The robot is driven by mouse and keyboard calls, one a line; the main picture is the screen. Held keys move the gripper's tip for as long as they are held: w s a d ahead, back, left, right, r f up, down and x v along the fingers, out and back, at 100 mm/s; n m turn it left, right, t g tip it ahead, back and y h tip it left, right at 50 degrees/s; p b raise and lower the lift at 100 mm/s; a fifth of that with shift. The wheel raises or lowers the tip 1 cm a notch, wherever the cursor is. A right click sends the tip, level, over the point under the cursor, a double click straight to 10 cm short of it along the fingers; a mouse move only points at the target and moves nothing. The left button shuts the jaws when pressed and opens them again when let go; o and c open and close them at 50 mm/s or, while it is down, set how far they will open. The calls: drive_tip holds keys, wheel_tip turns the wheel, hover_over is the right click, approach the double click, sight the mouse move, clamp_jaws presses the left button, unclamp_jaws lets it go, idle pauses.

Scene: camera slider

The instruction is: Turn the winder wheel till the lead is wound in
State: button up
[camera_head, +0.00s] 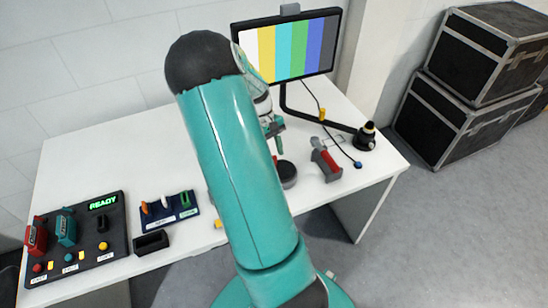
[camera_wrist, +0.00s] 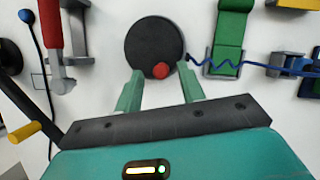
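The winder wheel is a dark round disc (camera_wrist: 150,38) with a red knob (camera_wrist: 160,71) near its lower rim in the wrist view. In the head view the dark disc (camera_head: 287,178) shows partly behind my arm. A blue coiled lead (camera_wrist: 270,68) runs from the disc's right side across a green block. My gripper (camera_wrist: 160,84) is open, its two green fingers either side of the knob in the picture. I cannot tell whether they touch it or how deep they reach. In the head view my arm hides most of the gripper.
A red-handled tool (camera_head: 325,160) lies right of the disc. A dark cable ends in a blue plug (camera_head: 357,164). A control panel (camera_head: 85,250) reads READY at left. Black cases (camera_head: 450,112) stand right of the table.

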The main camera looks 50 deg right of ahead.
sight(279, 165)
drive_tip(key=shift+x, duration=1.35)
clamp_jaws()
drive_tip(key=shift+m, duration=0.3)
drive_tip(key=shift+s+d+m+t+y, duration=0.15)
drive_tip(key=shift+d+m+y, duration=0.15)
drive_tip(key=shift+m, duration=0.6)
drive_tip(key=shift+d+m+t+y, duration=0.25)
drive_tip(key=shift+m+y, duration=0.1)
drive_tip(key=shift+m, duration=0.55)
drive_tip(key=shift+s+d+m+t+y, duration=0.1)
drive_tip(key=shift+d+m+y, duration=0.2)
drive_tip(key=shift+m, duration=0.6)
unclamp_jaws()
